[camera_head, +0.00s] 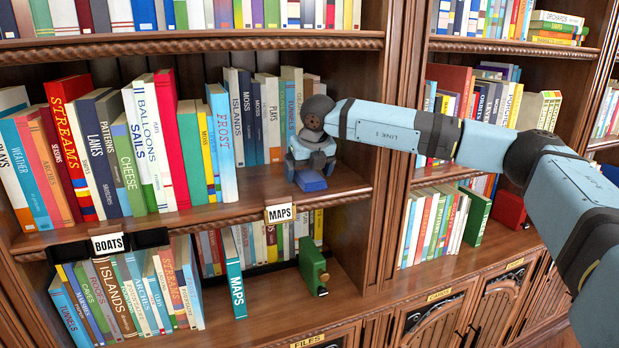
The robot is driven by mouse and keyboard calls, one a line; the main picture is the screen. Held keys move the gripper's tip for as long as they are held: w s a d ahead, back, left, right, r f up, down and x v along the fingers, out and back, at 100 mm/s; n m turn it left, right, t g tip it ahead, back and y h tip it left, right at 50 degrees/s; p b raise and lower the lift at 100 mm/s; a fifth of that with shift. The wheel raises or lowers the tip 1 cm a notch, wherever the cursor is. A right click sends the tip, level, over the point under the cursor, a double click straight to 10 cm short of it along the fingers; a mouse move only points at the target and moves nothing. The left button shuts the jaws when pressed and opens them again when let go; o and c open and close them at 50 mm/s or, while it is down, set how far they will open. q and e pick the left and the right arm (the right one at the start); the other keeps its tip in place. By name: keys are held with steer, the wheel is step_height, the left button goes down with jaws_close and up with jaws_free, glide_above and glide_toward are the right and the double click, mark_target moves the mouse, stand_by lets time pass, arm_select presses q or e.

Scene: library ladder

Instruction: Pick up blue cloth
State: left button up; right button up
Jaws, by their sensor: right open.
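A small blue cloth (311,181) lies folded or bunched on the middle shelf (338,186), close to its front edge and right of the books. My right gripper (311,166) is directly above it, pointing down, with its arm reaching in from the right. The gripper is open, and its fingertips are close to the cloth. The gripper hides part of the cloth's back, and I cannot tell whether they touch. My left gripper is not in view.
Upright books (222,140) fill the shelf left of the cloth. A wooden divider (392,130) stands to the right. A MAPS label (280,213) is on the shelf edge. Below stand a leaning MAPS book (233,275) and a green object (312,267).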

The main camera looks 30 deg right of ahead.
mark_target(306, 174)
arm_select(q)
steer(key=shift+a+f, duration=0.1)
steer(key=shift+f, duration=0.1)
arm_select(e)
steer(key=shift+f, duration=0.15)
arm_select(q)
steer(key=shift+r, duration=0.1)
arm_select(e)
steer(key=c, duration=1.1)
steer(key=shift+r, duration=0.2)
steer(key=shift+a+b, duration=0.2)
steer(key=shift+b, duration=0.1)
step_height(306, 174, up, 7)
steer(key=shift+s+a+f+b, duration=0.1)
steer(key=shift+a+b, duration=0.05)
steer(key=shift+b, duration=0.4)
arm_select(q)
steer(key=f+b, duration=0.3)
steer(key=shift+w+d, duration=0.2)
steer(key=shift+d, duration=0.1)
arm_select(e)
steer(key=s+a, duration=0.4)
steer(key=a, duration=0.1)
steer(key=s+a, duration=0.4)
steer(key=a, duration=0.1)
steer(key=s+a, duration=0.3)
steer(key=a, duration=0.2)
steer(key=shift+s+a, duration=0.2)
steer(key=shift+s, duration=0.2)
